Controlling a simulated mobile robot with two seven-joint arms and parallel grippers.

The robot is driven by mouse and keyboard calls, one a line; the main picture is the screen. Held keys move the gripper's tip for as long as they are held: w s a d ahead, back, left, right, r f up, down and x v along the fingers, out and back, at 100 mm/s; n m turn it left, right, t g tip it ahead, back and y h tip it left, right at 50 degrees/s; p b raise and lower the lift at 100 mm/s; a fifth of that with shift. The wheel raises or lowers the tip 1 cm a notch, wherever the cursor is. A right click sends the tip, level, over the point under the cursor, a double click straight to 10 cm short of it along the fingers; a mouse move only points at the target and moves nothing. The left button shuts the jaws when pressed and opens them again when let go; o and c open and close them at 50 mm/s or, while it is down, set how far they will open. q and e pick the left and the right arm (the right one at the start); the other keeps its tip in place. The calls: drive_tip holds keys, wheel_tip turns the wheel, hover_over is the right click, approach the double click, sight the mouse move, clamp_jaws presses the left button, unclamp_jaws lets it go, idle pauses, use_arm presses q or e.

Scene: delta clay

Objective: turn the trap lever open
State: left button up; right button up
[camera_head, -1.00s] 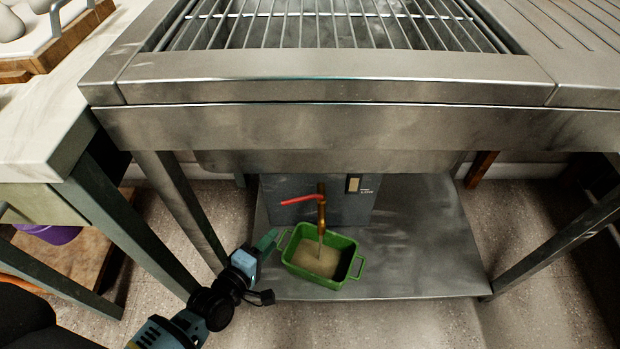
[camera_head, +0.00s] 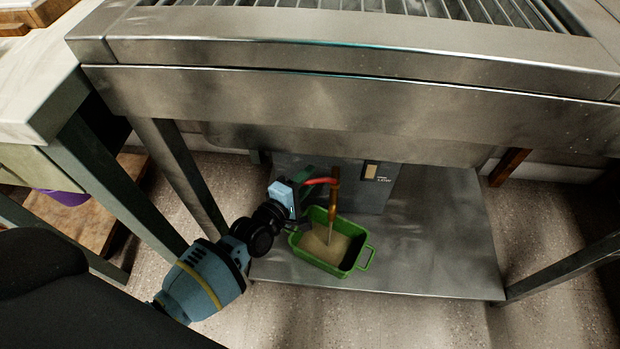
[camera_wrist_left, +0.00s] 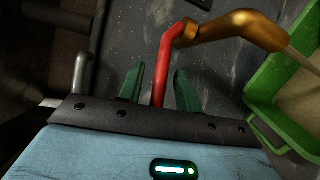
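The red trap lever (camera_head: 318,181) sticks out to the left from the brass drain pipe (camera_head: 334,192) under the sink. In the left wrist view the lever (camera_wrist_left: 166,62) runs down from the brass pipe (camera_wrist_left: 232,30) and its end lies between the two green fingers of my left gripper (camera_wrist_left: 160,88). The fingers are apart, with a gap visible on each side of the lever. In the head view my left gripper (camera_head: 303,177) is at the lever's left end. A thin stream runs from the pipe into the green tub (camera_head: 355,268). My right gripper is out of view.
The tub stands on the steel lower shelf (camera_head: 440,240), holding cloudy liquid. A grey box (camera_head: 375,200) with a small tan plate is behind the pipe. The sink's front apron (camera_head: 330,105) overhangs above, and a table leg (camera_head: 180,170) stands to the left.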

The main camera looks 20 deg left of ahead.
use_arm(q)
drive_tip(key=shift+w+d+f, duration=0.1)
drive_tip(key=shift+w+d, duration=0.05)
drive_tip(key=shift+w, duration=0.5)
clamp_jaws()
